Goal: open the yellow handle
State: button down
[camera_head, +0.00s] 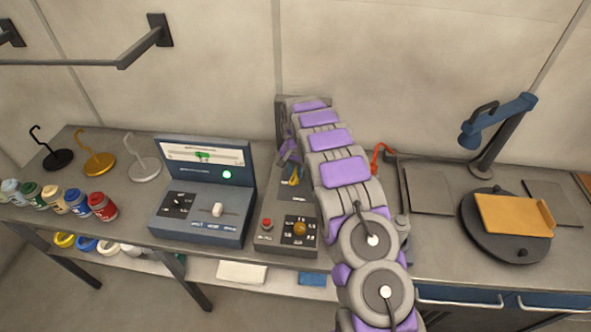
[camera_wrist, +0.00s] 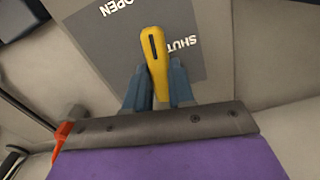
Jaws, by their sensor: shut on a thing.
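The yellow handle (camera_wrist: 156,50) is a tapered lever with a dark slot, on a grey plate (camera_wrist: 100,45) marked OPEN and SHUT. Both words appear upside down in the wrist view. The handle lies beside the word SHUT, with OPEN off to the upper left. My gripper (camera_wrist: 157,84) has its blue-grey fingers on either side of the handle's near end, shut on it. In the head view a small part of the yellow handle (camera_head: 294,178) shows left of my arm, above the control box. My arm hides much of that area.
A blue-grey meter box (camera_head: 202,228) stands left of the handle. A control box with a red button (camera_head: 266,223) is just below it. A red hooked piece (camera_head: 379,156) is right of my arm. Paint jars (camera_head: 102,206) and hook stands (camera_head: 97,165) stand at far left; a lamp (camera_head: 497,125) stands right.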

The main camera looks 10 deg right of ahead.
aim_at(295, 173)
jog(key=shift+w+r+n, duration=0.2)
jog(key=shift+n, duration=0.8)
jog(key=c, duration=1.2)
grip_release()
jog(key=shift+f, duration=0.1)
jog(key=shift+o, duration=1.2)
jog(key=shift+s, duration=0.1)
notch_tip(295, 173, up, 17)
jog(key=p, duration=0.1)
jog(key=shift+a, duration=0.1)
